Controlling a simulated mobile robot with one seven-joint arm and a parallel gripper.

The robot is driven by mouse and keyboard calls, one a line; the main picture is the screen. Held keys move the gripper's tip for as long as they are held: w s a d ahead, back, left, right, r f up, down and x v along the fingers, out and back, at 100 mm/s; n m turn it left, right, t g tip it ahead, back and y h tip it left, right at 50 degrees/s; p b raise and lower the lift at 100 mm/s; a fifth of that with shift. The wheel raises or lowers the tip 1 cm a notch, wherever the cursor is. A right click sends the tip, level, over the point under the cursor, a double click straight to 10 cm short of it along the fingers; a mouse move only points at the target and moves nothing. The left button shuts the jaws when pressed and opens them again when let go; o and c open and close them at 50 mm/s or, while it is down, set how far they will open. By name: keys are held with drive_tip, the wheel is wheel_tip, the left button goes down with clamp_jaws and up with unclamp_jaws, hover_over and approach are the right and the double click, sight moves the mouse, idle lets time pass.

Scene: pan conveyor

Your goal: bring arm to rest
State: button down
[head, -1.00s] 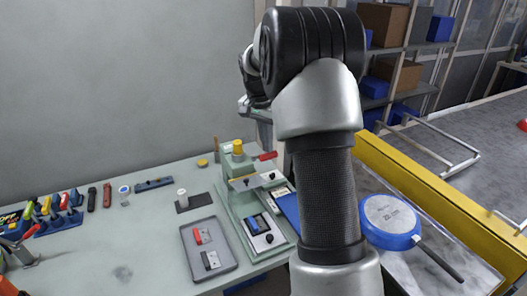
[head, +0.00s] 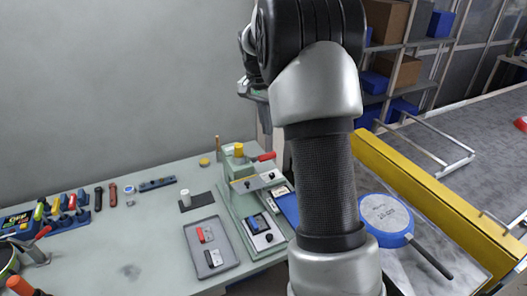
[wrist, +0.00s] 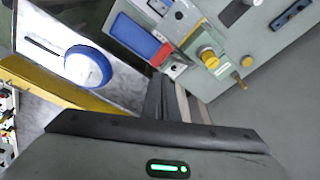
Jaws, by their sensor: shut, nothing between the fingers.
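My arm rises through the middle of the head view, its elbow cut off by the top edge. My gripper (wrist: 160,88) shows in the wrist view with its dark fingers together and nothing between them. In the head view only part of the wrist end shows behind the elbow, and the fingertips cannot be made out. In the wrist view the fingers hang over the area between the bench fixture (wrist: 207,60) and the yellow rail (wrist: 40,82), apart from the pan (wrist: 88,66).
The bench carries the green fixture (head: 250,213), a grey tray (head: 229,262) and several small tools at left. The blue-rimmed pan (head: 386,217) lies on a metal surface at right, beside a yellow rail (head: 430,200). Shelves with boxes (head: 400,70) stand behind. The wall is at left.

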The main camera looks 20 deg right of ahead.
drive_tip(key=shift+r, duration=0.3)
